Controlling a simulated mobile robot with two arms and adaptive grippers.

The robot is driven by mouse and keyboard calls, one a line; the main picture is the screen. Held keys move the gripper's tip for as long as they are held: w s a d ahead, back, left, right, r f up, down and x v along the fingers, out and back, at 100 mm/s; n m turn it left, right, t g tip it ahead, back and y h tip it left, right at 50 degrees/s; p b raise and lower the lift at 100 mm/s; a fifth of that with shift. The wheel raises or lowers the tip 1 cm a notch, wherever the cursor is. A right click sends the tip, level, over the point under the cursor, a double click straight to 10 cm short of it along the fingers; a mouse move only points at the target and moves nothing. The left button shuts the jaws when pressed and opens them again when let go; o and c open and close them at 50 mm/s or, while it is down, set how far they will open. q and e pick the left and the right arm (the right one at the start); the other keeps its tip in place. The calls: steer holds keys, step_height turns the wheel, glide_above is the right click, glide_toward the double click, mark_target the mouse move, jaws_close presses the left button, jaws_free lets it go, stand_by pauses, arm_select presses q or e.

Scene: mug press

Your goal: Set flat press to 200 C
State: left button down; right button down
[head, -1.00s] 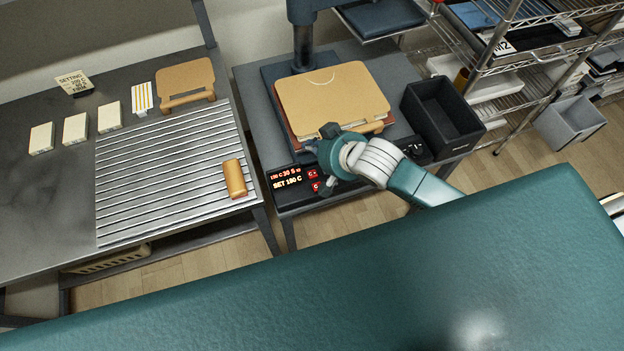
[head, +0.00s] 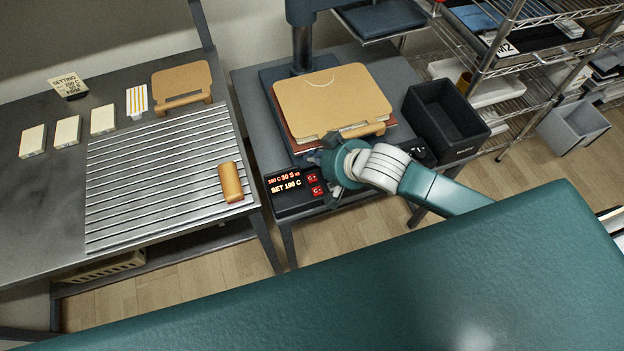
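The flat press (head: 275,90) stands on a grey table, with a tan pad (head: 333,100) on its bed. Its control box (head: 292,204) sits at the front left. The lit display (head: 284,185) appears to read SET 190 C, with a smaller line above that I read as 180 C 30 S. Two red buttons, an upper one (head: 313,178) and a lower one (head: 317,190), are right of the display. My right gripper (head: 322,162) is beside the upper button, pointing left; its fingertips are mostly hidden, and contact cannot be told. My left gripper is out of view.
A black bin (head: 443,118) stands right of the press. A left table holds a slatted rack (head: 150,185), an orange cylinder (head: 231,182), several pale boxes (head: 67,131) and a small sign (head: 68,84). A wire shelf (head: 500,75) stands at the right.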

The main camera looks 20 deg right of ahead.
steer(key=b, duration=0.5)
glide_above(314, 180)
step_height(314, 180, down, 5)
steer(key=shift+w+f, duration=0.1)
steer(key=shift+f, duration=0.8)
steer(key=shift+f, duration=0.15)
steer(key=shift+f, duration=0.25)
steer(key=shift+f, duration=0.5)
stand_by(0.8)
stand_by(0.3)
steer(key=shift+r+p, duration=0.85)
steer(key=shift+p, duration=0.35)
